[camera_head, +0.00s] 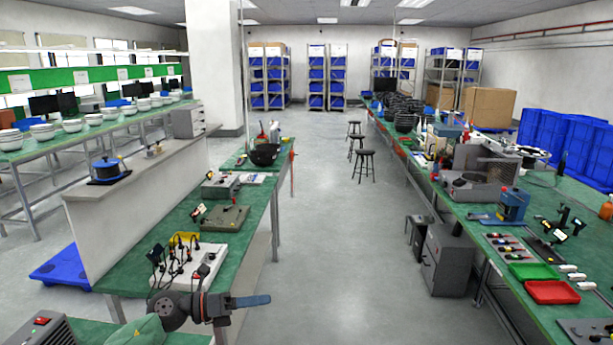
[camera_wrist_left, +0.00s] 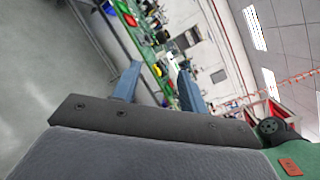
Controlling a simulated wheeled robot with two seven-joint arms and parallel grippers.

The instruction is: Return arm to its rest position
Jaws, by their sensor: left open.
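My left gripper (camera_head: 262,299) is at the bottom of the head view, seen side-on, with a blue finger pointing right past the near end of the left workbench. In the left wrist view, my left gripper (camera_wrist_left: 158,71) shows two blue fingers standing apart with nothing between them. It is open and empty. My left arm comes in low from the left, partly cut off by the picture's bottom edge. My right arm and right gripper are not in view.
The left green workbench (camera_head: 130,267) carries a white panel (camera_head: 207,262) with several black cables, close behind my left gripper. The right workbench (camera_head: 465,212) holds red and green trays and tools. A grey floor aisle (camera_head: 322,240) lies clear between the benches, with several stools farther back.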

